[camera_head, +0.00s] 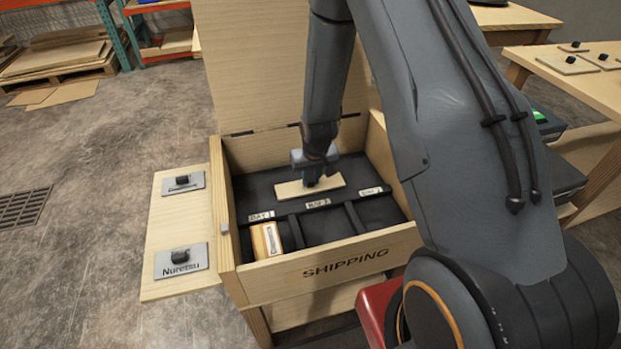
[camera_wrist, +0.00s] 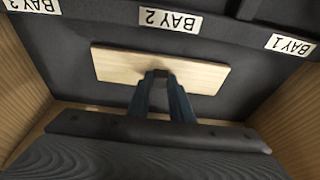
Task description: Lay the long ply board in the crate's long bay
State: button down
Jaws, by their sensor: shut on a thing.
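The long ply board (camera_head: 290,189) is a pale flat strip inside the open wooden crate (camera_head: 345,266) marked SHIPPING. It is over the long dark bay (camera_head: 248,178) at the back, roughly lengthwise with it. My gripper (camera_head: 313,179) comes down from above and is shut on the board near its middle. In the wrist view the board (camera_wrist: 115,65) spans both sides of my fingertips (camera_wrist: 160,79), clear of the BAY 2 label and the side walls. I cannot tell whether its underside touches the bay floor.
The crate's lid (camera_head: 265,65) stands upright behind. A side shelf (camera_head: 160,225) with knobbed plates is at left, a worktable (camera_head: 590,88) at right.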

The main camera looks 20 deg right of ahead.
jog(key=c, duration=1.6)
grip_release()
jog(key=shift+f, duration=0.1)
jog(key=v, duration=1.2)
jog(key=s+d+r+g, duration=0.1)
jog(key=s+r, duration=0.4)
jog(key=s, duration=0.3)
jog(key=s+d+r+m+g, duration=0.1)
jog(key=s+d+r, duration=0.1)
jog(key=s+r, duration=0.3)
jog(key=s+d+r+m+g, duration=0.1)
jog(key=s+r, duration=0.4)
jog(key=s, duration=0.5)
jog(key=shift+s+d+r, duration=0.2)
jog(key=shift+s+d, duration=0.1)
jog(key=shift+d, duration=0.3)
